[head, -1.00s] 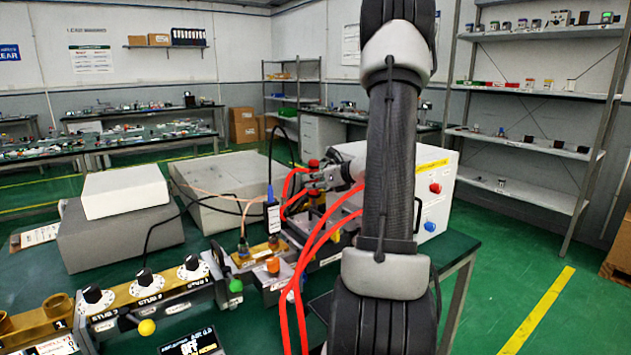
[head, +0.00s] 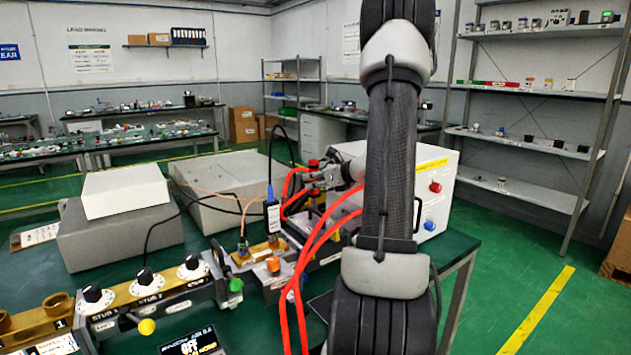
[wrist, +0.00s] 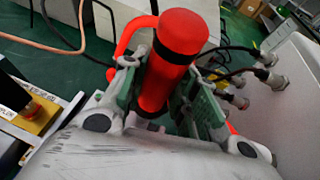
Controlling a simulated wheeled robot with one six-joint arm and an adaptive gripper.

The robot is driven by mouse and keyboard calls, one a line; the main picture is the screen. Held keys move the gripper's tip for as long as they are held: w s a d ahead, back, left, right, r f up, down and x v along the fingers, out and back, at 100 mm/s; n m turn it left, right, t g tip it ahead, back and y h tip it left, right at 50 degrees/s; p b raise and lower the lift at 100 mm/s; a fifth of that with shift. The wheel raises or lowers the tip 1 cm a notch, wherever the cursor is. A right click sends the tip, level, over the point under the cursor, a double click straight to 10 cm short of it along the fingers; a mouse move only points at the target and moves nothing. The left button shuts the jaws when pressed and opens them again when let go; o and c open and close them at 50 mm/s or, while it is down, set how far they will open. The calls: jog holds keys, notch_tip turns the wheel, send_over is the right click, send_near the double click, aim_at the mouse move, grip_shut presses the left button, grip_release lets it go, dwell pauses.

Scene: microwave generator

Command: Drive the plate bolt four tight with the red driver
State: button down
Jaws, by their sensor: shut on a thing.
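My gripper (head: 318,178) is at the back of the bench, left of the white cabinet. In the wrist view its two green-padded fingers (wrist: 160,95) are shut on the red driver (wrist: 172,62), a thick red cylinder with a black band near its top. The driver stands roughly upright between the fingers. In the head view only a little of the red driver (head: 313,164) shows above the gripper. The driver's tip and plate bolt four are hidden in both views.
The white cabinet (head: 437,170) with red and blue knobs stands close on the right. Red hoses (head: 297,290) loop in front of the gripper. A black probe box (head: 272,215) with cables stands to the left. Stub tuners (head: 145,285) line the front left. Grey boxes (head: 120,225) stand behind them.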

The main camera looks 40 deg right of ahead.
aim_at(315, 160)
jog(key=shift+f, duration=0.1)
jog(key=shift+r, duration=4.6)
